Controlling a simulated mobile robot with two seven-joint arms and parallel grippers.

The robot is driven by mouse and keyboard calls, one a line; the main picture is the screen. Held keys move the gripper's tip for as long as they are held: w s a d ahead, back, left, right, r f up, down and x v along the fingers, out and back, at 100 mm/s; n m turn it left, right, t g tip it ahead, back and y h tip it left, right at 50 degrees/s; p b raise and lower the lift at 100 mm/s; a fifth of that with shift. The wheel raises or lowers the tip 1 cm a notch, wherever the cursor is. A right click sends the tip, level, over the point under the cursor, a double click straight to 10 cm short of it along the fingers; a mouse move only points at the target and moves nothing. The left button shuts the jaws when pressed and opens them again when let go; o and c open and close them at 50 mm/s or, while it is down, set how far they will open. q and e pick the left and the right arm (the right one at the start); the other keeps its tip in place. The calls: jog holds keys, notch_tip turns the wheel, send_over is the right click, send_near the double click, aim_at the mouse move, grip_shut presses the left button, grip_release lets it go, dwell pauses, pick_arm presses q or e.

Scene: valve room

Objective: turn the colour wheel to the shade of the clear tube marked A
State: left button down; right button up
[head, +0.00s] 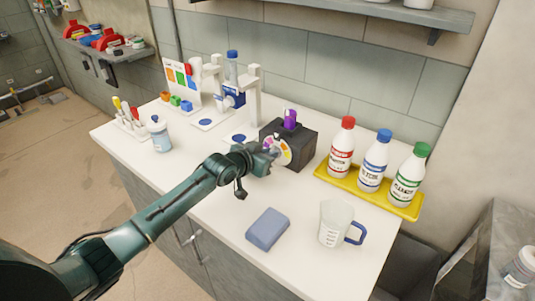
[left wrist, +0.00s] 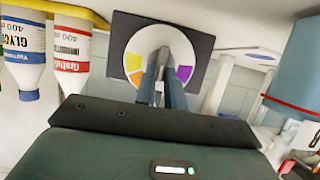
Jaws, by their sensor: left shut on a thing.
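The colour wheel (head: 283,150) is a pale disc with coloured patches on the front of a black box (head: 299,148). In the left wrist view the wheel (left wrist: 134,63) shows orange and yellow patches at left and purple at right. My left gripper (head: 268,158) is shut on the middle of the wheel; its fingers (left wrist: 163,78) hide the part they hold. A purple tube-like thing (head: 290,119) stands in the top of the black box; I cannot read a mark A on it. My right gripper is not in view.
Red, blue and green capped bottles stand on a yellow tray (head: 405,211) at right. A blue-grey block (head: 267,229) and a measuring jug (head: 335,224) are in front. White stands (head: 254,97), a small bottle (head: 159,134) and a colour card (head: 178,77) are at left.

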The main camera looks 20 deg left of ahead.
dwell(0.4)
pick_arm(q)
jog(key=m+y, duration=0.2)
jog(key=m, duration=0.1)
jog(key=shift+s+d+f+t, duration=0.15)
jog(key=shift+d+t, duration=0.25)
jog(key=shift+s+d+f+m+t+y+b, duration=0.15)
jog(key=shift+m+t+y+b, duration=0.3)
jog(key=shift+m, duration=0.45)
jog(key=shift+d+f+m+y+b, duration=0.2)
jog(key=shift+m+y+b, duration=0.15)
jog(key=shift+m+b, duration=0.25)
jog(key=shift+f+m+t+y+b, duration=0.15)
jog(key=shift+m+t+y+b, duration=0.35)
jog(key=shift+m, duration=0.2)
jog(key=shift+d+f+m+t+b, duration=0.15)
jog(key=shift+m+t+b, duration=0.3)
jog(key=shift+m+b, duration=0.8)
jog(key=shift+m+y+b, duration=0.3)
jog(key=shift+m, duration=0.05)
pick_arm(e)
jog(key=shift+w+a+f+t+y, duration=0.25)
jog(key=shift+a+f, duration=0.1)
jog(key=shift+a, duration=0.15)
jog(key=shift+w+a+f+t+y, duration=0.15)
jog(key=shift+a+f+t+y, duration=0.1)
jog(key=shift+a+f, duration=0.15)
